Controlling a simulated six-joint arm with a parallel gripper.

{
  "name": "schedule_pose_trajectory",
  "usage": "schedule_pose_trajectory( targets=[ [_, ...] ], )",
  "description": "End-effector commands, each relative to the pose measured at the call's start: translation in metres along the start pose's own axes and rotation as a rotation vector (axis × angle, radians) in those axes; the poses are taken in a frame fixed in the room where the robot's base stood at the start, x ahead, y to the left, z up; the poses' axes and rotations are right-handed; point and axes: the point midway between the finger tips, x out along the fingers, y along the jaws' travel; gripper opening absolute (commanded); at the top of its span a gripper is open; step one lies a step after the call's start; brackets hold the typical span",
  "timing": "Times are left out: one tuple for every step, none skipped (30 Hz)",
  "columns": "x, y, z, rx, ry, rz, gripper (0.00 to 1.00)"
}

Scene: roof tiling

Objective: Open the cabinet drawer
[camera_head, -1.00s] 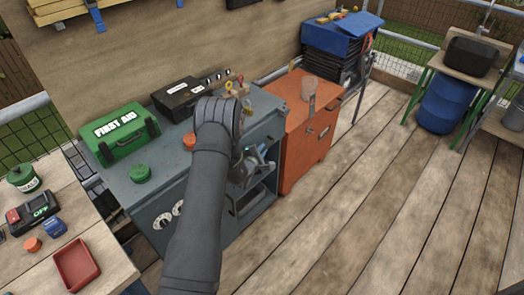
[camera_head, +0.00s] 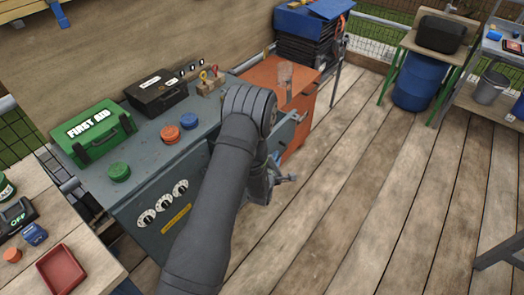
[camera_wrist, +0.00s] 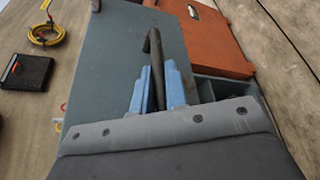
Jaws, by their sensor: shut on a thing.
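The grey cabinet (camera_head: 130,195) stands at the left centre in the head view, with dials and a yellow label on its side. A grey drawer panel (camera_head: 287,128) sticks out at its right side, largely behind my arm. In the wrist view the dark bar handle (camera_wrist: 152,45) lies between the blue fingers of my gripper (camera_wrist: 160,85), which is shut on it. A grey panel (camera_wrist: 110,65) spreads beside the handle, and part of an open compartment (camera_wrist: 228,88) shows at the right. My arm hides most of the drawer in the head view.
On the cabinet top are a green first aid box (camera_head: 92,135), a black case (camera_head: 157,92) and several round lids. An orange cabinet (camera_head: 290,82) stands close behind the drawer. The plank floor (camera_head: 350,200) to the right is clear.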

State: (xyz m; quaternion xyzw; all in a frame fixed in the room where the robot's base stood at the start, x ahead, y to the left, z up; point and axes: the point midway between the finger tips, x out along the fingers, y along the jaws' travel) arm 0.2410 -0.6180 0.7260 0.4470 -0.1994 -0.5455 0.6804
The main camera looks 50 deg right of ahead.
Motion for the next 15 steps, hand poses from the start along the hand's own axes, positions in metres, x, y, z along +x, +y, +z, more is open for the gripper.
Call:
schedule_pose_trajectory(
  targets=[
    [-0.003,-0.007,0.01,0.002,-0.004,-0.003,0.0],
    [-0.005,-0.01,0.014,0.002,-0.004,-0.003,0.0],
    [-0.007,-0.014,0.019,0.002,-0.004,-0.002,0.0],
    [-0.009,-0.016,0.022,0.002,-0.003,-0.003,0.0],
    [-0.01,-0.019,0.025,0.001,-0.003,-0.003,0.0],
    [-0.012,-0.022,0.029,0.001,-0.003,-0.003,0.0],
    [-0.013,-0.024,0.032,0.001,-0.003,-0.003,0.0],
    [-0.014,-0.025,0.034,0.001,-0.002,-0.002,0.0],
    [-0.015,-0.027,0.037,0.0,-0.002,-0.001,0.0],
    [-0.016,-0.028,0.038,0.001,-0.002,-0.001,0.0],
    [-0.016,-0.029,0.04,0.001,-0.003,-0.001,0.0],
    [-0.017,-0.03,0.041,0.001,-0.002,0.0,0.0],
    [-0.017,-0.031,0.042,0.001,-0.002,0.0,0.0],
    [-0.018,-0.031,0.043,0.0,-0.002,0.001,0.0],
    [-0.018,-0.032,0.044,0.0,-0.001,0.001,0.0]
  ],
)
